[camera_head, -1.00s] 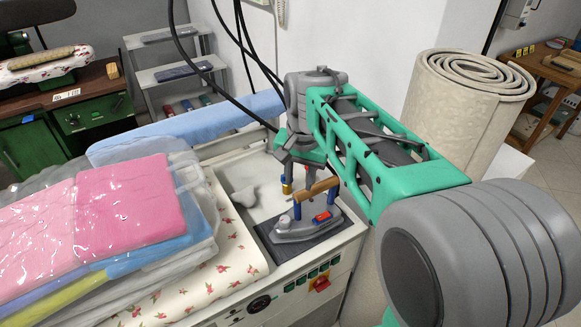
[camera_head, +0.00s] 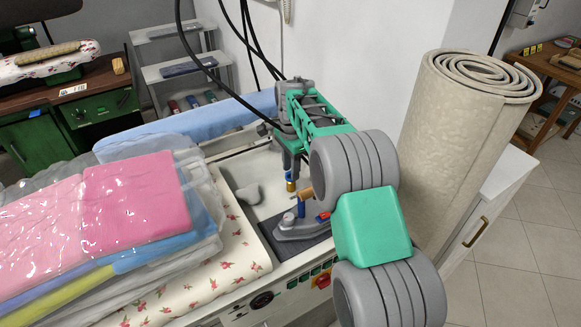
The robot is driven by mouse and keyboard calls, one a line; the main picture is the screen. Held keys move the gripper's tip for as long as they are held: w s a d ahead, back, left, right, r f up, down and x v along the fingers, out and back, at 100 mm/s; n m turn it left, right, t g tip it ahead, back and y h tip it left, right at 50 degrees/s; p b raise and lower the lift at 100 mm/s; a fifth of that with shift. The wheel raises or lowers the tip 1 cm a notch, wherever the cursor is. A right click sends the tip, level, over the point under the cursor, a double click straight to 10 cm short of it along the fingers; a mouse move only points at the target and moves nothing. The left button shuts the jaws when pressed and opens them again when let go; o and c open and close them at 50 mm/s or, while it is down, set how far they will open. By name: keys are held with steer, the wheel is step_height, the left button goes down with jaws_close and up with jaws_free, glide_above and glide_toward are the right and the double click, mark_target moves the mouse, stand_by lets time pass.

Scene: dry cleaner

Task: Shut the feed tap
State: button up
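A small brass fitting with a bit of blue (camera_head: 291,182), which looks like the feed tap, is at the back of the ironing station, just behind the iron. Its lever position cannot be made out. My gripper (camera_head: 289,163) points down directly above it, at or very near its top. The fingers are small and partly hidden by my arm, so I cannot tell whether they are open, shut or touching the tap. The grey iron (camera_head: 293,230), with blue posts and a wooden handle, rests on a dark pad (camera_head: 297,250), partly covered by my arm.
Bagged pink and blue laundry (camera_head: 135,200) is stacked on the flowered board (camera_head: 215,262) at left. A red switch (camera_head: 323,281) is on the front panel. A rolled carpet (camera_head: 462,145) stands at right. Black hoses (camera_head: 240,45) hang behind my arm.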

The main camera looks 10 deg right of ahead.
steer(key=shift+c, duration=0.5)
jaws_close()
